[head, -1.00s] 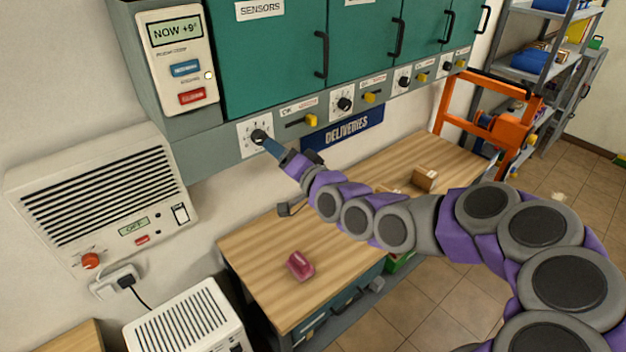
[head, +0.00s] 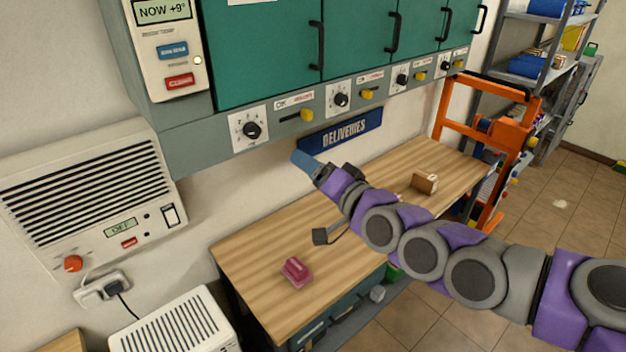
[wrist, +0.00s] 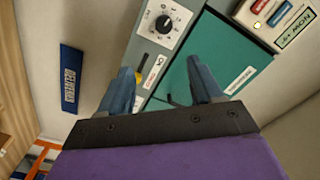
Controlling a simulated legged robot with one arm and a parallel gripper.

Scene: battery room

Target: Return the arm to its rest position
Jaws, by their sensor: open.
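My gripper (head: 304,161) is in the air in front of the wall, just below the cabinet's control strip and left of the blue DELIVERIES sign (head: 340,133). In the wrist view my gripper (wrist: 163,88) shows two blue fingers spread wide apart with nothing between them. The black dial (head: 250,130) under the leftmost cabinet door is clear of the fingers; it also shows in the wrist view (wrist: 164,24). My purple and grey arm stretches from the lower right across the workbench.
The wooden workbench (head: 255,248) holds a pink object (head: 296,272) and a small cardboard box (head: 424,183). A green cabinet (head: 262,60) overhangs it. A wall heater (head: 85,190) reading OFF is at left. An orange frame (head: 510,135) and shelves (head: 540,50) stand at right.

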